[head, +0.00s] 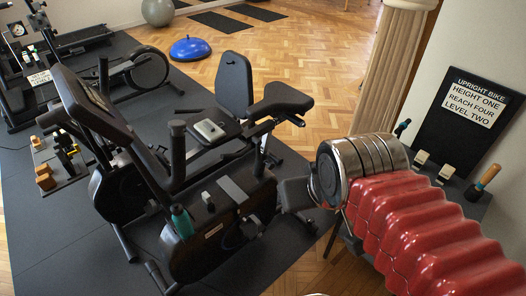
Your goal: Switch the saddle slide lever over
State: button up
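The exercise bike with the dark saddle (281,100) stands at the middle of the head view. A slide rail runs under the saddle, with small light metal parts by it; I cannot tell which is the saddle slide lever or which way it is set. My gripper (294,194) is the dark piece beyond the silver end of my red arm, low and to the right of the bike. It appears apart from the saddle. Its fingers are not clear, so I cannot tell whether it is open or holds anything.
A black sign (468,118) reads "UPRIGHT BIKE HEIGHT ONE REACH FOUR LEVEL TWO". A dark shelf below it holds small handled parts. A pale column (391,60) stands behind my arm. A blue balance dome (190,49) lies on the parquet at the back. More machines stand left.

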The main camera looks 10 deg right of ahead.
aim_at(255, 140)
jog(key=z, duration=0.05)
jog(key=i, duration=0.5)
jog(key=k, duration=1.35)
jog(key=z, duration=0.25)
jog(key=i, duration=1.75)
jog(key=u, duration=0.65)
